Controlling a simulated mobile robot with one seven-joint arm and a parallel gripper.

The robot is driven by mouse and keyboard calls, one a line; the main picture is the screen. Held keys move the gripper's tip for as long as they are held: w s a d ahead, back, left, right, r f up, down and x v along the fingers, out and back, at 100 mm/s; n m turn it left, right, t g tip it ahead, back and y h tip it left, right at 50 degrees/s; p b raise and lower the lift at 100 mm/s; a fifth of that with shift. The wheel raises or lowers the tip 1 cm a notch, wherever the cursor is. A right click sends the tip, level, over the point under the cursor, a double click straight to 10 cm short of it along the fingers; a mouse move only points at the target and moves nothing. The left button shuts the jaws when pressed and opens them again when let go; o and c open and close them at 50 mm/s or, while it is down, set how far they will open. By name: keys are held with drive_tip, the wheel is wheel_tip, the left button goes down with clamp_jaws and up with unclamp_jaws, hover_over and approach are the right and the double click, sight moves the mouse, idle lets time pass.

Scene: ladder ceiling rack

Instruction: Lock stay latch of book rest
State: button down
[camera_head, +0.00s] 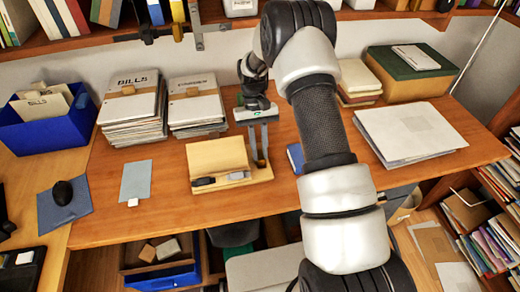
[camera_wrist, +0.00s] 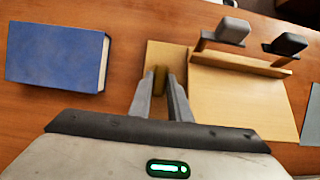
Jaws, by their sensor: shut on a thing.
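The wooden book rest (camera_head: 217,157) stands on the desk in the middle of the head view. Its sloping board (camera_wrist: 240,98) fills the right of the wrist view. A small yellowish upright piece, which looks like the stay latch (camera_wrist: 160,78), stands at the board's side on the base. My gripper (camera_head: 260,163) reaches down at the right side of the book rest. In the wrist view its fingers (camera_wrist: 165,80) are closed around that piece. The fingertips hide part of it, and I cannot tell whether the latch is locked.
Two clips, grey (camera_wrist: 233,30) and black (camera_wrist: 286,44), sit at the rest's front ledge. A blue book (camera_wrist: 55,55) lies beside the rest. Paper stacks (camera_head: 135,115) stand behind to the left, and a white stack (camera_head: 410,132) lies to the right. Desk front is clear.

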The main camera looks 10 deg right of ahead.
drive_tip(key=c, duration=1.6)
unclamp_jaws()
drive_tip(key=shift+c, duration=0.2)
drive_tip(key=shift+r, duration=0.1)
drive_tip(key=p+v, duration=0.1)
drive_tip(key=v, duration=1)
drive_tip(key=shift+w+r, duration=0.25)
drive_tip(key=shift+r, duration=0.1)
